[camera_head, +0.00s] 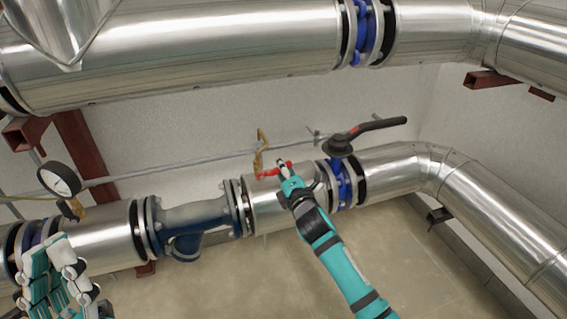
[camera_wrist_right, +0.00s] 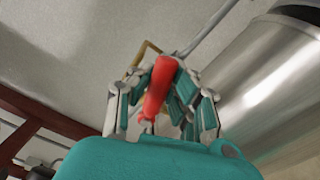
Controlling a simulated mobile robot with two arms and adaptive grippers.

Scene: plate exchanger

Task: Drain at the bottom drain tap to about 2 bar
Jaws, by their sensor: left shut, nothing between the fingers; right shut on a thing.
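The drain tap has a red handle (camera_head: 270,173) and a brass body (camera_head: 260,148), on the lower insulated pipe near the middle of the head view. My right gripper (camera_head: 284,170) is shut on the red handle. In the right wrist view the handle (camera_wrist_right: 158,88) sits between the fingers (camera_wrist_right: 163,95), with brass pipework (camera_wrist_right: 146,50) behind it. A round pressure gauge (camera_head: 60,180) with a white face is at the left; its reading is too small to tell. My left gripper (camera_head: 66,272) is shut and empty at the lower left, below the gauge.
A large insulated pipe (camera_head: 200,50) runs across the top. The lower pipe carries a blue strainer (camera_head: 195,215) and a valve with a black lever (camera_head: 370,130). A thin grey pipe (camera_head: 170,168) runs along the wall behind. The floor (camera_head: 240,275) below is clear.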

